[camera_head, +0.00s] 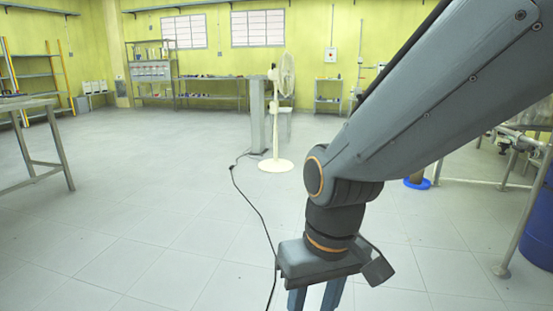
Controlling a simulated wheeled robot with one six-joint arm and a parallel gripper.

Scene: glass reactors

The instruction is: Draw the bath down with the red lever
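No red lever and no bath can be made out in the head view. My gripper (315,299) points down at the bottom edge, right of the middle. Its two blue-grey fingers stand apart with floor showing between them. The fingertips are cut off by the frame edge. Nothing is seen held in the visible part. My grey arm crosses the upper right and hides part of the room behind it.
A white pedestal fan (278,165) stands by a grey post (257,115), its black cable (252,203) running across the floor toward my gripper. A table (52,140) stands left. A metal frame (530,205) and blue drum (540,235) stand right. The left-centre floor is clear.

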